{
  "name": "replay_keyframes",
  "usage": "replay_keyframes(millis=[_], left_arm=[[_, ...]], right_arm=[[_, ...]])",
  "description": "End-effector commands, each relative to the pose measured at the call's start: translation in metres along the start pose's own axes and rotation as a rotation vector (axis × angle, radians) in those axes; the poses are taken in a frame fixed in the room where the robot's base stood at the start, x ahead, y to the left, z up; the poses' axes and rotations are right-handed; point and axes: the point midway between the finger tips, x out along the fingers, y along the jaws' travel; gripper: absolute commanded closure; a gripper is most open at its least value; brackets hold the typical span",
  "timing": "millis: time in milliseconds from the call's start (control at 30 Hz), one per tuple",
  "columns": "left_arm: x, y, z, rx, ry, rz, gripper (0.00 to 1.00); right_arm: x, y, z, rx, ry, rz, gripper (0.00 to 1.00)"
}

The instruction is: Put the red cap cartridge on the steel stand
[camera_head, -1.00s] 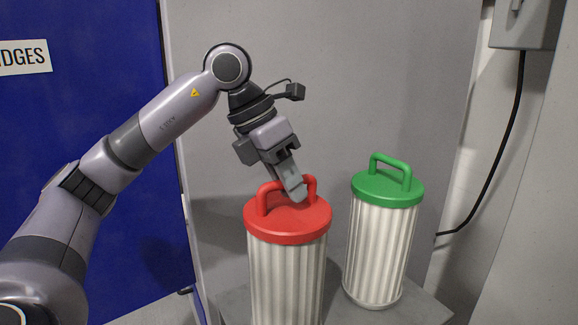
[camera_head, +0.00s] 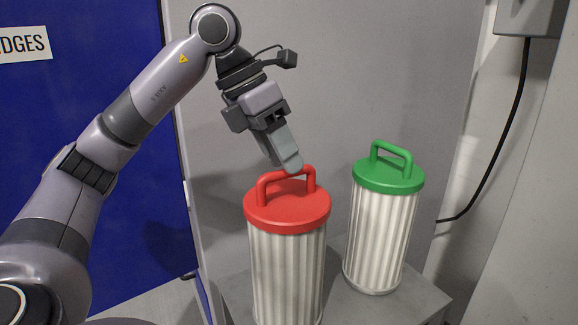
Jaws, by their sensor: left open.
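The red cap cartridge (camera_head: 288,265) is a white pleated cylinder with a red lid and a red loop handle. It stands upright on a grey steel stand (camera_head: 408,306). My left gripper (camera_head: 291,165) is open, with its fingers at the top of the red handle. The fingers overlap in this view, and I cannot tell whether they touch the handle. The cartridge's lower end is cut off by the bottom edge of the picture. My right gripper is not in view.
A green cap cartridge (camera_head: 380,225) stands upright on the same stand, right of the red one. A grey panel (camera_head: 330,90) rises behind them. A blue panel (camera_head: 95,130) with a sign is at the left. A black cable (camera_head: 507,145) hangs at the right.

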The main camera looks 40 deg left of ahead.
Motion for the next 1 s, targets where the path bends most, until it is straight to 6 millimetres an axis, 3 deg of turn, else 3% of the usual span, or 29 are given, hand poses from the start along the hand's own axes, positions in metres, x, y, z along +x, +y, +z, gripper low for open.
replay_keyframes(millis=[33, 200, 400, 1000], left_arm=[[-0.015, -0.001, 0.002, 0.000, -0.005, -0.002, 0.53], [-0.051, -0.001, 0.002, 0.001, -0.004, -0.001, 0.53], [-0.078, -0.001, 0.002, 0.000, -0.001, 0.001, 0.53], [-0.083, 0.000, 0.000, 0.000, 0.001, 0.000, 0.53]], right_arm=[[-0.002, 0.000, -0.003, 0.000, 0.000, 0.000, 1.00], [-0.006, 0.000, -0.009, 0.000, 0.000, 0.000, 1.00], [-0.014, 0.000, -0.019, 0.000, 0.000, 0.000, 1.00], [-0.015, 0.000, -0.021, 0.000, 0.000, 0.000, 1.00]])
